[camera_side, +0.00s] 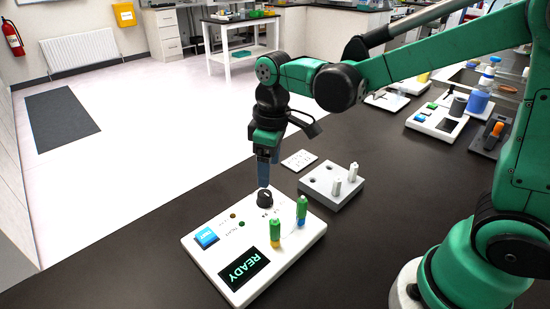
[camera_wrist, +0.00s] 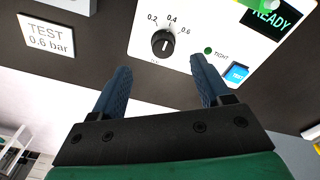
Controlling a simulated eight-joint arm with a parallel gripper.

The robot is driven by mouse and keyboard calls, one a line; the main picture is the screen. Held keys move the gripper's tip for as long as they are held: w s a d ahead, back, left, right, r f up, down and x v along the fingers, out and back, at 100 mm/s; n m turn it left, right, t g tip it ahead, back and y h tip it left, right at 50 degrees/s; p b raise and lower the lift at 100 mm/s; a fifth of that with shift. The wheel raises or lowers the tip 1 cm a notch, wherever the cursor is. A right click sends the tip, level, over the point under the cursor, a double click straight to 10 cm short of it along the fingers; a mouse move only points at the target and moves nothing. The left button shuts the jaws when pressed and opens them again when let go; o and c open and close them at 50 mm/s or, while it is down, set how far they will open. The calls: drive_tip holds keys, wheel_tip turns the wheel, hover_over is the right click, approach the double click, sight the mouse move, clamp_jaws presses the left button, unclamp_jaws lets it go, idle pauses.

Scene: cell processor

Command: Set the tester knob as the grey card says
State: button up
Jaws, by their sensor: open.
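The tester (camera_side: 300,242) is a white box on the dark bench. Its black round knob (camera_side: 265,198) also shows in the wrist view (camera_wrist: 163,44), under the marks 0.2, 0.4 and 0.6. The knob's white line seems to point up near 0.4. The card (camera_wrist: 47,38) reads "TEST 0.6 bar"; it lies beside the tester and looks pale in the side view (camera_side: 299,160). My gripper (camera_side: 264,184) is open and empty, just above the knob. In the wrist view its blue fingertips (camera_wrist: 161,66) are apart, with the knob ahead between them, not visibly touched.
The tester carries a blue button (camera_side: 207,237), a READY screen (camera_side: 244,269) and two upright green-topped cells (camera_side: 275,234) near the knob. A grey block (camera_side: 320,190) with white pegs stands behind the tester.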

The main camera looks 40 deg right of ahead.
sight(265, 193)
drive_tip(key=shift+w+a+f+n+g, duration=0.15)
drive_tip(key=shift+w+f+n+g, duration=0.05)
drive_tip(key=shift+f, duration=0.25)
drive_tip(key=shift+w+a+f+n+g, duration=0.1)
drive_tip(key=shift+w+f+n+g, duration=0.1)
drive_tip(key=shift+f, duration=2.75)
clamp_jaws()
